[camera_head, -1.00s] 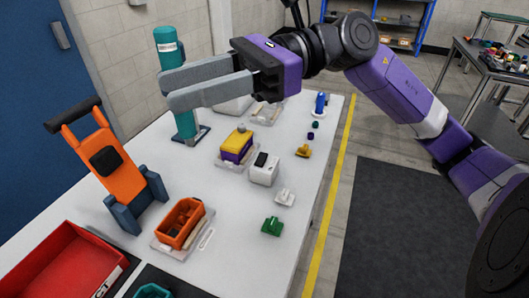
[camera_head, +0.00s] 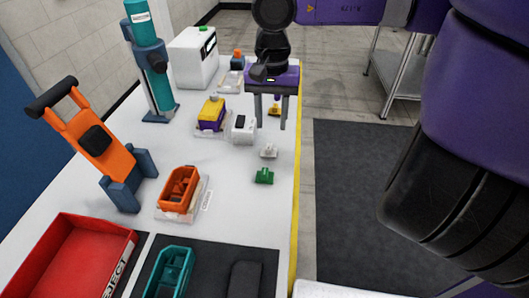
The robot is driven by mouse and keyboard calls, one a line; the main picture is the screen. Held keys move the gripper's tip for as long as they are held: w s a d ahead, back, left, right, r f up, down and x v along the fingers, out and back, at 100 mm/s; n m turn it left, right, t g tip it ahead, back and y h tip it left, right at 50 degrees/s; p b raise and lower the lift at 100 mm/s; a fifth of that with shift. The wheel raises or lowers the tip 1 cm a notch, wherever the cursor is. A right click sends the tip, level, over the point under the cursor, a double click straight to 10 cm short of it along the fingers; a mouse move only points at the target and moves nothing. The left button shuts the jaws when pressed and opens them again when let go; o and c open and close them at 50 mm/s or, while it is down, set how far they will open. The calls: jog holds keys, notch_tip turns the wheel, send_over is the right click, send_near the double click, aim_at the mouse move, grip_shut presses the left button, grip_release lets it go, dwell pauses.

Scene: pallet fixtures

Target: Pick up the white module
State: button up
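A small white piece (camera_head: 268,151) lies on the white table, near its right edge. A larger white block with a dark top (camera_head: 243,127) stands just behind and left of it. I cannot tell which of the two is the module.
A small green piece (camera_head: 264,176) lies nearer than the white one, and a yellow piece (camera_head: 274,110) shows behind my fingers. A purple and yellow block (camera_head: 211,114), an orange box (camera_head: 179,190) and a red bin (camera_head: 66,262) are further left.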

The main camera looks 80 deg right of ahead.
aim_at(269, 146)
jog(key=f, duration=0.5)
jog(key=f+p, duration=0.1)
jog(key=f, duration=0.1)
jog(key=shift+w+a+f, duration=0.2)
jog(key=shift+w+f, duration=0.05)
jog(key=shift+c, duration=0.2)
grip_shut()
